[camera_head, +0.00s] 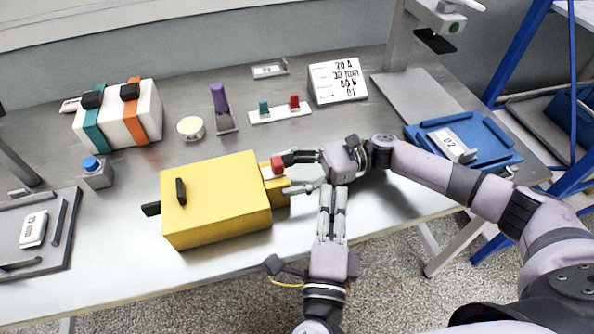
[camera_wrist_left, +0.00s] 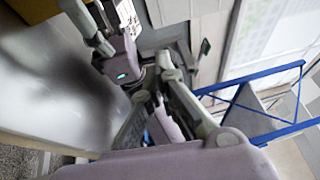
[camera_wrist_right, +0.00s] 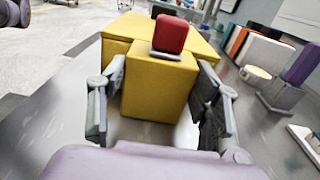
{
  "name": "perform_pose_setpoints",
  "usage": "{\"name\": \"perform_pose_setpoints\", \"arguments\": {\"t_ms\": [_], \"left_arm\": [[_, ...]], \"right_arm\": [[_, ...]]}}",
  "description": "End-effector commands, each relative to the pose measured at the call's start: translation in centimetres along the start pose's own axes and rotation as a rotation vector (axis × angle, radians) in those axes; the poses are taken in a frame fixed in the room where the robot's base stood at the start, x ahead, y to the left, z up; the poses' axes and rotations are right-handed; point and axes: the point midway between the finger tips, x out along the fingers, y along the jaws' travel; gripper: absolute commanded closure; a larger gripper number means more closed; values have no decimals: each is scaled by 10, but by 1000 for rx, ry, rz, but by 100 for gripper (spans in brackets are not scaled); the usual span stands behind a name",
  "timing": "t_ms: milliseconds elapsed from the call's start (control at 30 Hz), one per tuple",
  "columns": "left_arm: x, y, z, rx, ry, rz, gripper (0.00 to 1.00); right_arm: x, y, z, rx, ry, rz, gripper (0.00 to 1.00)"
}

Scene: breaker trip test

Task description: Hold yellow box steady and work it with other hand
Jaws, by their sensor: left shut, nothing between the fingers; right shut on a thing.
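The yellow box (camera_head: 215,200) lies on the steel bench, with a black lever on top and a black piece at its left end. A narrower yellow end with a red switch (camera_head: 277,167) sticks out at its right. My right gripper (camera_head: 287,175) is shut on this end, one finger on each side, as the right wrist view shows around the yellow block (camera_wrist_right: 155,90). The red switch stands upright between the fingers there. My left gripper (camera_head: 332,192) is shut and empty, beside my right gripper and right of the box; its closed fingers show in the left wrist view (camera_wrist_left: 150,95).
A white case with green and orange straps (camera_head: 118,115), a blue button (camera_head: 96,172), a purple-handled switch (camera_head: 221,108), a red-green switch strip (camera_head: 280,112) and a label card (camera_head: 337,81) stand behind. A blue tray (camera_head: 463,140) is at right. The bench front is clear.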

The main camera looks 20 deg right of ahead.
Motion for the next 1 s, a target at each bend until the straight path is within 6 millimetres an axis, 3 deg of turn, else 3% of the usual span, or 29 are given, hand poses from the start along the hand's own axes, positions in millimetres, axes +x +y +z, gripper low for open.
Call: {"name": "perform_pose_setpoints", "arguments": {"t_ms": [200, 600, 767, 1000], "left_arm": [[-17, 20, 22, -27, -108, 99, 100], [-16, 21, 23, -27, -113, 103, 100], [0, 22, 24, -27, -113, 100, 100], [50, 26, 30, -25, -113, 98, 100]], "right_arm": [[0, 0, 0, 0, 0, 0, 78], [0, 0, 0, -1, 0, 1, 78], [0, 0, 0, -1, 0, 1, 78], [0, 0, 0, -1, 0, 1, 78]]}}
